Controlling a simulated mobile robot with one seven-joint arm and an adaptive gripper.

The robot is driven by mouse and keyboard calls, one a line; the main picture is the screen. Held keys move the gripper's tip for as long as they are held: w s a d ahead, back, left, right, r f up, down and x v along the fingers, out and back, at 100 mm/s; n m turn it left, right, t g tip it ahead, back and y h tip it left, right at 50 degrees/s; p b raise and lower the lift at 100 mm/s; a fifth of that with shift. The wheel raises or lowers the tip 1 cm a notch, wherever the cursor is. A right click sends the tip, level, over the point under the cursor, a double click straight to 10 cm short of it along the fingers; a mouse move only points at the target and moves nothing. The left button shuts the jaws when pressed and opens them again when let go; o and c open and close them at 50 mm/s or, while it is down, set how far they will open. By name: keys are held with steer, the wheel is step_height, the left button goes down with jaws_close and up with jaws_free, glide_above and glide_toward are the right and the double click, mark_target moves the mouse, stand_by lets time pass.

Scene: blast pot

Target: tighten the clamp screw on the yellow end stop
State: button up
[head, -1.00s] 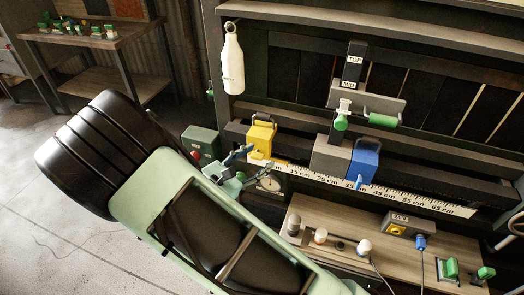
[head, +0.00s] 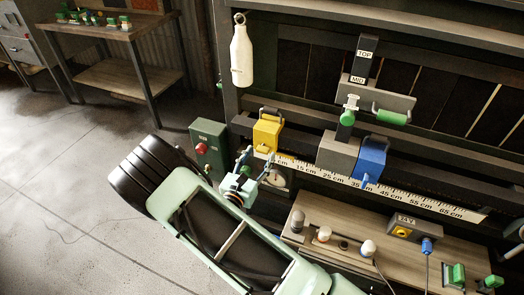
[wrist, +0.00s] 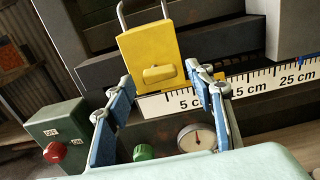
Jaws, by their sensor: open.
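The yellow end stop (head: 267,132) sits on the dark rail at the low end of the ruler. In the wrist view, the yellow end stop (wrist: 150,48) shows a grey handle loop on top. A yellow bar-shaped clamp screw (wrist: 158,74) lies across its front face, close to level. My gripper (head: 257,166) is below and in front of the end stop. In the wrist view my gripper (wrist: 160,100) is open and empty, with its blue-padded fingers either side of the clamp screw's line and apart from it.
A ruler (head: 380,191) runs along the rail. A grey block (head: 338,152) and a blue stop (head: 371,158) stand to the right. A green box with a red button (wrist: 54,152), a green knob (wrist: 143,153) and a round gauge (wrist: 197,138) are below. A white bottle (head: 241,55) hangs above.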

mark_target(264, 149)
steer(key=shift+x, duration=1.3)
steer(key=c, duration=1.2)
